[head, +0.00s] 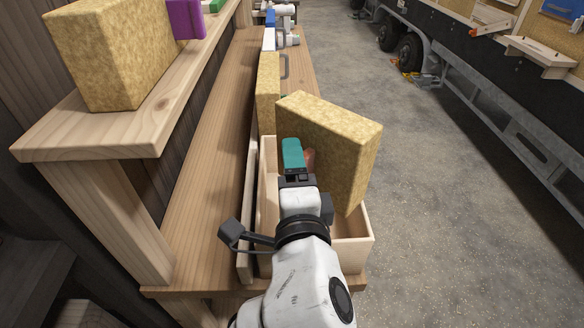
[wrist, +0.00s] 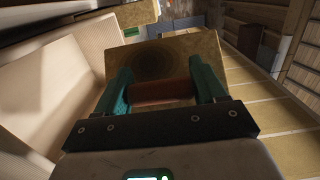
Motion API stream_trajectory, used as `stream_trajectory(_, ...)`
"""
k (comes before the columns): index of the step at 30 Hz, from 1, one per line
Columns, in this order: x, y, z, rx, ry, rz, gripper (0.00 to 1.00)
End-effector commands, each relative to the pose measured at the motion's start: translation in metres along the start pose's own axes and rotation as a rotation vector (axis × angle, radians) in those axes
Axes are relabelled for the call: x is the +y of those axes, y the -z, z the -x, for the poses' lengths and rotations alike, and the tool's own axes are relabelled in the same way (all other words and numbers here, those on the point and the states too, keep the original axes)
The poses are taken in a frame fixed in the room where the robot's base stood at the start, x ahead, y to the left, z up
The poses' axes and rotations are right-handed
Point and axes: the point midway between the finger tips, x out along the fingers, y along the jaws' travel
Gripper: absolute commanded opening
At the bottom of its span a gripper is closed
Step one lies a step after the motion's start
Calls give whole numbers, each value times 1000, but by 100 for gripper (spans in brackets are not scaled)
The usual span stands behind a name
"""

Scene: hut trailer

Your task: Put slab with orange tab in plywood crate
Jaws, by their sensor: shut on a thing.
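A yellow, fibrous slab (head: 335,145) is held tilted over the plywood crate (head: 352,257) on the bench. Its lower right corner hangs close to or inside the crate's right wall; I cannot tell if they touch. My gripper (head: 296,155), with teal fingers, is shut on the slab's reddish-orange tab (head: 310,157). The wrist view shows the tab (wrist: 162,92) between both fingers and the slab (wrist: 165,60) beyond them. My arm and the slab hide much of the crate's inside.
Another yellow slab (head: 268,85) stands behind the crate on the wooden bench (head: 205,125). A raised shelf (head: 90,133) at left carries a further slab (head: 120,50) and a purple object (head: 185,18). The concrete floor (head: 440,190) at right is open, beside a trailer.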

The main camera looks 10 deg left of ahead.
Motion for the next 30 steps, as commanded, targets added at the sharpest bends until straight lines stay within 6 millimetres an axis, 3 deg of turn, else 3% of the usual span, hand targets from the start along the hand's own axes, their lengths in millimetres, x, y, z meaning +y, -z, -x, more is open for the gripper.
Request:
stream_trajectory(21, 11, 0, 0, 0, 1, 1, 38)
stream_trajectory(22, 11, 0, 0, 0, 0, 1, 71)
stream_trajectory(30, 11, 0, 0, 0, 0, 0, 96)
